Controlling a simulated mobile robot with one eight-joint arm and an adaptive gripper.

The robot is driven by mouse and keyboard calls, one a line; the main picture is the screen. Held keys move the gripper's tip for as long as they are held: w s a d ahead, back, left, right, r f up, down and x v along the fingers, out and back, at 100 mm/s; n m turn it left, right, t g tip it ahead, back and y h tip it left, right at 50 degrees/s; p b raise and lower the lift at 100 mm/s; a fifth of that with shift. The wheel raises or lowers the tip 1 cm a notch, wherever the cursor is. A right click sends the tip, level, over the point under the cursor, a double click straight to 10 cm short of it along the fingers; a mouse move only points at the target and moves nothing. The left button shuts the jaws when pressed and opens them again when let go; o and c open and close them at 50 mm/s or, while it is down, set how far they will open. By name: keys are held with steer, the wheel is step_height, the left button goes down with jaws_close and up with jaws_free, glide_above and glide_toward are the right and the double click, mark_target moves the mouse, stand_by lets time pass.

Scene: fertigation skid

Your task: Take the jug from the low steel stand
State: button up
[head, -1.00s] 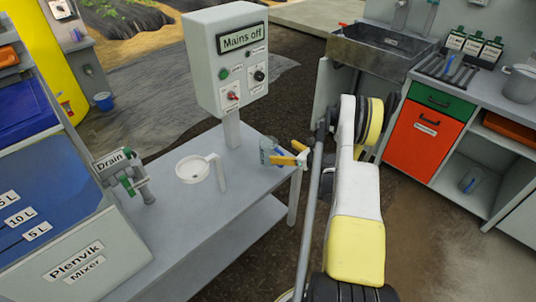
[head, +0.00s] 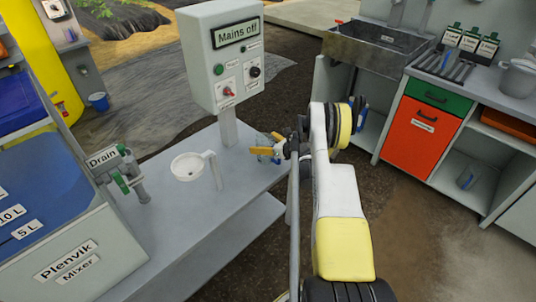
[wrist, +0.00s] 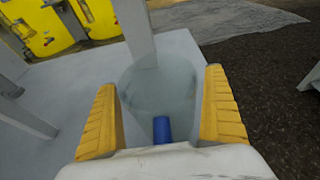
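A clear, see-through jug (wrist: 158,90) with a blue handle stands upright on the grey steel stand (head: 175,235), near the stand's right end. In the head view the jug (head: 264,139) is small and partly covered by my gripper. My gripper (head: 265,143) has its two yellow fingers apart, one on each side of the jug. In the wrist view the jug is between the fingers (wrist: 160,105), its blue handle toward the palm. Gaps seem to show between the fingers and the jug's wall; contact is not clear.
The "Mains off" control box (head: 226,57) stands on a post just behind the jug. A white strainer cup (head: 190,167) and the drain valve (head: 122,175) are to the left.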

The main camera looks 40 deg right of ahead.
steer(key=c, duration=1.1)
